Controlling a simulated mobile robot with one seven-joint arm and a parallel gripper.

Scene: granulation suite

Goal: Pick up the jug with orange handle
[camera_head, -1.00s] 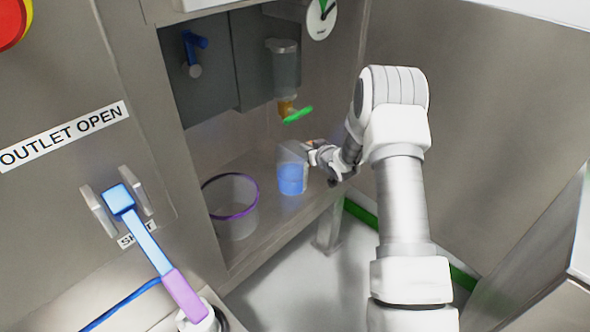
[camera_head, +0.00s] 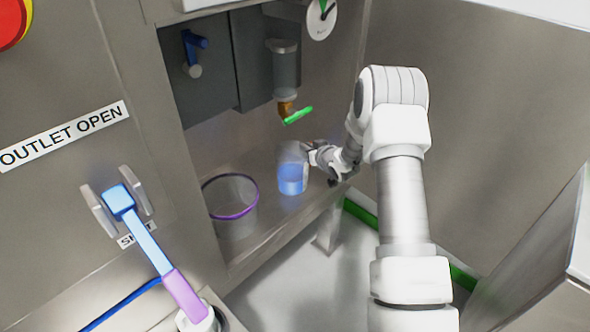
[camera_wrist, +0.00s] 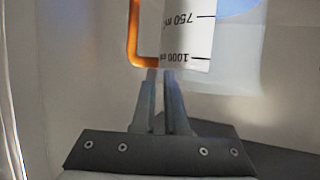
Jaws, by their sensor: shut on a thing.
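The jug (camera_head: 292,179) is clear with blue liquid in it and stands upright on the shelf in the recess in the head view. In the wrist view the jug (camera_wrist: 190,35) shows its volume marks, upside down, and its orange handle (camera_wrist: 133,35) at the left. My gripper (camera_head: 312,155) is at the jug's upper right side in the head view. In the wrist view the fingers of my gripper (camera_wrist: 160,78) are close together at the handle's end, shut on the handle. The exact contact is small and partly hidden.
A clear container with a purple rim (camera_head: 232,198) stands left of the jug on the shelf (camera_head: 262,232). A tap with a green lever (camera_head: 298,115) hangs above the jug. A blue valve handle (camera_head: 194,42) is at the back left. A blue and purple lever (camera_head: 150,240) is at the front left.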

